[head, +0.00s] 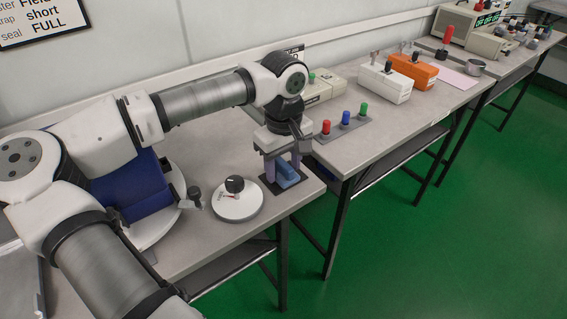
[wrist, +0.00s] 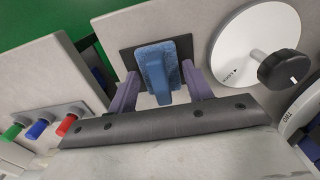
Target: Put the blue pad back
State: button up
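The blue pad (head: 288,174), a block with a raised grip, sits on a dark square mat (head: 270,188) near the bench's front edge. In the wrist view the pad (wrist: 154,57) lies on the dark mat (wrist: 127,57), its grip pointing toward the camera. My gripper (head: 281,169) is directly above, pointing down. Its two purple fingers stand wide apart, one on each side of the pad, with visible gaps to its grip in the wrist view (wrist: 160,70). The gripper is open and empty. In the head view the fingers partly hide the pad.
A round white dial device (head: 237,205) with a black knob stands close left of the mat. A grey strip with red, blue and green plugs (head: 345,130) lies to the right. White and orange testers (head: 413,70) stand farther back. The bench edge is close in front.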

aim_at(283, 163)
jog(key=shift+o, duration=1.4)
jog(key=shift+r, duration=0.15)
notch_tip(283, 163, up, 12)
jog(key=p, duration=0.1)
